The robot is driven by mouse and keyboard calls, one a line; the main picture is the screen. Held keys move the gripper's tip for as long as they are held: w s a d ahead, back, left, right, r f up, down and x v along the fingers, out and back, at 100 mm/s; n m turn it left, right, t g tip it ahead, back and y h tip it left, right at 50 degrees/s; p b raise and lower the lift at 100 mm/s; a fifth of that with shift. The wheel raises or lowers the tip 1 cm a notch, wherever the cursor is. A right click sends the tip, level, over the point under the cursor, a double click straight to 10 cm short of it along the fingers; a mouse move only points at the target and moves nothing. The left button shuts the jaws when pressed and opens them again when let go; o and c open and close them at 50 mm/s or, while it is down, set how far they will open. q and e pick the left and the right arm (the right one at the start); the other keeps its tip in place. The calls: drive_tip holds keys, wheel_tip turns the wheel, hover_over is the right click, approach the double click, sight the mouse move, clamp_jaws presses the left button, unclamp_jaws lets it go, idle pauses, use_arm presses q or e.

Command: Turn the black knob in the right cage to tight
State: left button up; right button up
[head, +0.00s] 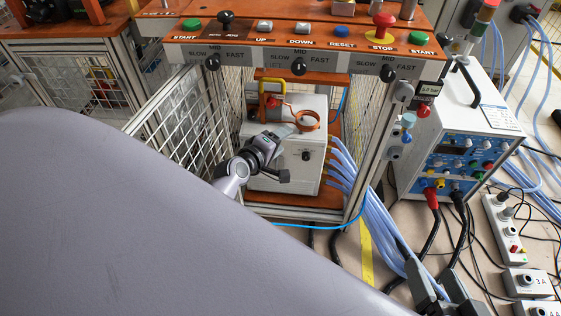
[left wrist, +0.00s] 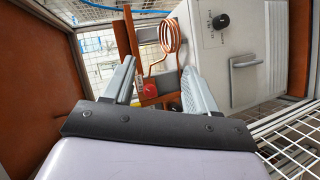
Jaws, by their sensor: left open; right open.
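The black knob (head: 306,155) sits on the front of the white box (head: 300,178) inside the cage under the orange console. It also shows in the left wrist view (left wrist: 221,21), at the upper right on the white panel, with small marks around it that I cannot read. My left gripper (head: 284,153) is open and empty in front of the box, left of the knob and apart from it. In the left wrist view its two fingers (left wrist: 160,78) stand apart, with the knob beyond and right of them. My right gripper (head: 433,272) is open at the bottom right, low and away from the knob.
A copper coil (head: 306,121) sticks out above the box; it stands beyond my left fingers in the wrist view (left wrist: 169,35). Mesh cage walls (head: 180,110) flank the opening. Blue hoses (head: 350,180) run from the box's right side. A blue-fronted power unit (head: 458,150) stands right.

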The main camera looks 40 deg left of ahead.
use_arm(q)
drive_tip(key=s+d+f+m+g+h, duration=0.1)
drive_tip(key=s+d+m+g+h, duration=0.1)
drive_tip(key=s+d+m+g, duration=0.2)
drive_tip(key=s+d+m, duration=0.3)
drive_tip(key=s+m, duration=0.2)
drive_tip(key=s, duration=0.1)
drive_tip(key=shift+d+f+m, duration=0.15)
drive_tip(key=shift+d+m, duration=0.05)
drive_tip(key=shift+m, duration=0.1)
